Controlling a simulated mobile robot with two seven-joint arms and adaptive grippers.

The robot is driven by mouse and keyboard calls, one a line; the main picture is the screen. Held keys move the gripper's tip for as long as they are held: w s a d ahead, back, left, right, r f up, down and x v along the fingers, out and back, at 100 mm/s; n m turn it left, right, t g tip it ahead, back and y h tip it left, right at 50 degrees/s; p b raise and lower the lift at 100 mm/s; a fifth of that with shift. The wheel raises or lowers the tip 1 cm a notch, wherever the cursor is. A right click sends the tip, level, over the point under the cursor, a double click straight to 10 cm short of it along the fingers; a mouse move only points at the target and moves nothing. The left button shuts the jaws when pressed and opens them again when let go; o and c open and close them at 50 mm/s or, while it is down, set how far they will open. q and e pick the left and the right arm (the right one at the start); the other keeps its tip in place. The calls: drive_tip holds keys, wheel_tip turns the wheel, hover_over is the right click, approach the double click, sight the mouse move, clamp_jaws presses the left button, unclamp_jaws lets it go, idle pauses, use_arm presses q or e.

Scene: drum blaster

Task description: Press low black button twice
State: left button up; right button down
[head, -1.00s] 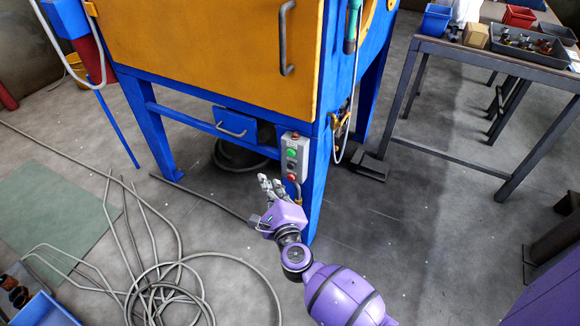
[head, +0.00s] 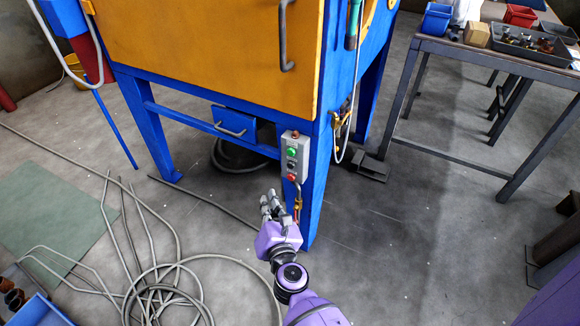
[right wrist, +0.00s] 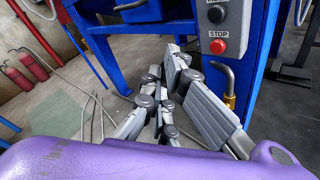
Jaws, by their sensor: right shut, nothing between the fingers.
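A grey control box (head: 295,157) is fixed to the blue front leg of the blaster cabinet. It carries a green button, a black button (head: 291,165) below it, and a red button (head: 292,177) at the bottom. In the right wrist view the black button (right wrist: 216,14) shows at the top edge, above the red button (right wrist: 218,46) labelled STOP. My right gripper (head: 269,198) is shut and empty. It is below and left of the box in the head view, apart from the buttons. My left gripper is not in view.
The blue and orange cabinet (head: 205,50) stands behind the box. A conduit (head: 298,203) runs down below the box, close to my right gripper. Loose hoses (head: 160,290) lie on the floor at lower left. A metal table (head: 480,58) stands at right.

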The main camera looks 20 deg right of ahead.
sight(291, 165)
drive_tip(key=shift+a+r+m, duration=0.1)
drive_tip(key=shift+a+m, duration=0.15)
drive_tip(key=shift+m, duration=0.45)
drive_tip(key=shift+w, duration=0.1)
drive_tip(key=w+d+p, duration=0.1)
drive_tip(key=w+d, duration=0.4)
drive_tip(key=d, duration=0.2)
drive_tip(key=shift+w, duration=0.15)
idle(0.5)
idle(0.8)
drive_tip(key=shift+w+d, duration=0.25)
drive_tip(key=shift+d, duration=0.05)
